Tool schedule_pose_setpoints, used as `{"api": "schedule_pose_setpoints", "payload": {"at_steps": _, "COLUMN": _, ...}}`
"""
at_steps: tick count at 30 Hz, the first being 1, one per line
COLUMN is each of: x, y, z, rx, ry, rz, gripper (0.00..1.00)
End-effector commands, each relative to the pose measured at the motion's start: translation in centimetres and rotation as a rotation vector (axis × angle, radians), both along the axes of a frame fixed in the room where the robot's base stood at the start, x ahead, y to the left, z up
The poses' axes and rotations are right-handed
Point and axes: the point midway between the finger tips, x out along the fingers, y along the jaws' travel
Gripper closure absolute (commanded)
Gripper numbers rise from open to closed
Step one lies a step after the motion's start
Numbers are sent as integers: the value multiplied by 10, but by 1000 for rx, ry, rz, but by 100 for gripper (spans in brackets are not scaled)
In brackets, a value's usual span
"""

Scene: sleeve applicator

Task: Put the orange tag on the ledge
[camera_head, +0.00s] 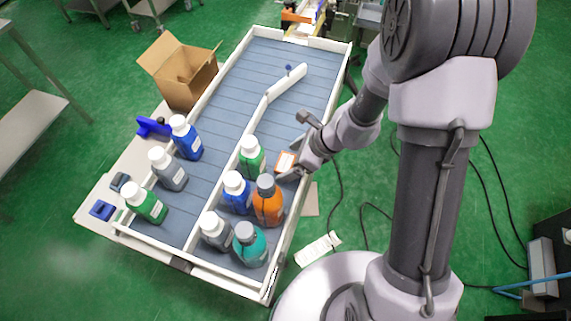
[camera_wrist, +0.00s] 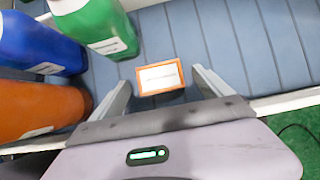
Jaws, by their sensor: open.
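The orange tag (camera_head: 286,161) is a small flat rectangle with an orange border and a white label. It appears to lie on the grey-blue slatted conveyor, near its right rail. My gripper (camera_head: 291,160) is open and low over the conveyor at the tag. In the wrist view, the tag (camera_wrist: 160,77) shows between the two fingers of my gripper (camera_wrist: 160,80), with a gap on each side. A pale ledge (camera_head: 103,190) runs along the conveyor's left side; I cannot tell for certain that it is the task's ledge.
An orange bottle (camera_head: 268,205), a blue bottle (camera_head: 236,195) and a green bottle (camera_head: 251,160) stand close to the tag. More bottles stand nearer the front and left. A white divider (camera_head: 287,84) splits the conveyor. An open cardboard box (camera_head: 180,75) stands at left. The far conveyor is clear.

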Motion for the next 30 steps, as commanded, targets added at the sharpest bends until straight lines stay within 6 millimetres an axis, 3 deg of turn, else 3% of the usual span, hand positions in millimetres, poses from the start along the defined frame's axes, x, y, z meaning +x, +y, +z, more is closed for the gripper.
{"api": "schedule_pose_setpoints", "payload": {"at_steps": 2, "x": 0, "y": 0, "z": 1, "rx": 0, "ry": 0, "rz": 0, "gripper": 17}}
{"api": "schedule_pose_setpoints", "payload": {"at_steps": 12, "x": 0, "y": 0, "z": 1, "rx": 0, "ry": 0, "rz": 0, "gripper": 82}}
{"api": "schedule_pose_setpoints", "payload": {"at_steps": 19, "x": 0, "y": 0, "z": 10, "rx": 1, "ry": -1, "rz": 1, "gripper": 83}}
{"api": "schedule_pose_setpoints", "payload": {"at_steps": 27, "x": 0, "y": 0, "z": 83, "rx": 0, "ry": -3, "rz": 2, "gripper": 83}}
{"api": "schedule_pose_setpoints", "payload": {"at_steps": 30, "x": 0, "y": 0, "z": 97, "rx": 0, "ry": -2, "rz": 0, "gripper": 83}}
